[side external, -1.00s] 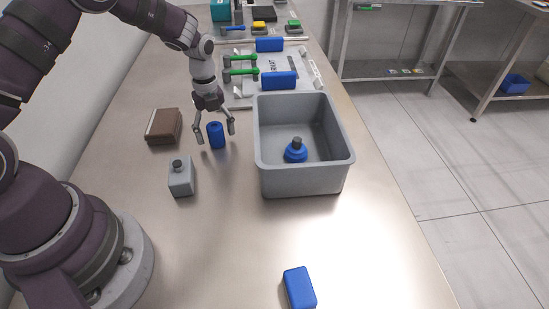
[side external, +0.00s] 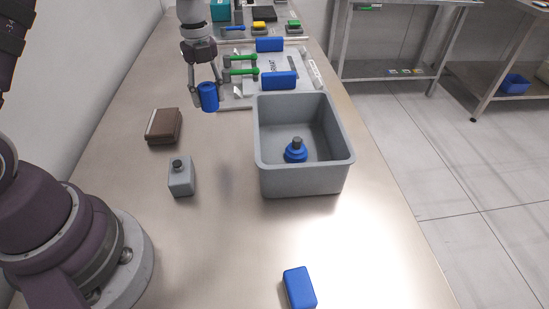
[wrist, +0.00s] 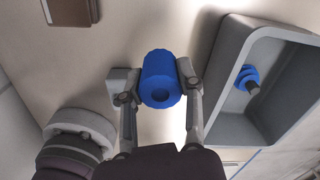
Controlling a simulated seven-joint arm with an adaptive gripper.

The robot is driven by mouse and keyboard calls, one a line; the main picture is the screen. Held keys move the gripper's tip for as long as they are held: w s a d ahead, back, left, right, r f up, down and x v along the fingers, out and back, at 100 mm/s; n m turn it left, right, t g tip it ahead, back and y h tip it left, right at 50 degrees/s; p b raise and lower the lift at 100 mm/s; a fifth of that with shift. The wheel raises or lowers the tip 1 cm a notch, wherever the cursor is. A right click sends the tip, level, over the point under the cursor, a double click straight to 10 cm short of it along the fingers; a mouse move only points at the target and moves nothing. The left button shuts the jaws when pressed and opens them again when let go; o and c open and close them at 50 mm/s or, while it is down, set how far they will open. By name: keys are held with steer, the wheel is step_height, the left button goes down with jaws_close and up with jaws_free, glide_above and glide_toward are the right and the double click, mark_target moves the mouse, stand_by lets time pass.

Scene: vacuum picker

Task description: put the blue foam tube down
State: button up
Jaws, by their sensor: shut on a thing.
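The blue foam tube (side external: 208,97) is a short blue cylinder with a hole in its end. My gripper (side external: 206,93) is shut on it and holds it upright in the air above the table, left of the grey bin. In the wrist view the tube (wrist: 159,78) sits between the two fingers of my gripper (wrist: 159,84), its open end facing the camera. The fingers touch it on both sides.
The grey bin (side external: 305,183) holds a blue ringed piece with a dark knob (side external: 296,151). A blue block (side external: 299,287) lies at the front. The table between bottle and bin is clear.

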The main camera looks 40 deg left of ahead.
steer(key=s+d+r+n, duration=0.1)
steer(key=d+r+n, duration=0.2)
steer(key=n, duration=0.8)
steer(key=s+d+r+n, duration=0.1)
steer(key=d+r+n, duration=0.2)
steer(key=n, duration=0.9)
steer(key=shift+s+r, duration=0.15)
steer(key=shift+r, duration=0.5)
steer(key=s+d+f+m, duration=0.2)
steer(key=s+d+f, duration=0.1)
steer(key=s, duration=0.2)
steer(key=s+d+f+m, duration=0.2)
steer(key=s+d+f, duration=0.1)
steer(key=s+f, duration=0.1)
steer(key=s+d+f+m, duration=0.2)
steer(key=s+d+f, duration=0.2)
steer(key=s, duration=0.2)
steer(key=shift+s+f, duration=0.1)
steer(key=shift+s, duration=0.1)
glide_above(303, 229)
steer(key=shift+s+a+f, duration=0.15)
steer(key=shift+a+f, duration=0.05)
steer(key=shift+f, duration=0.6)
steer(key=shift+d+f, duration=0.15)
steer(key=shift+f, duration=1.6)
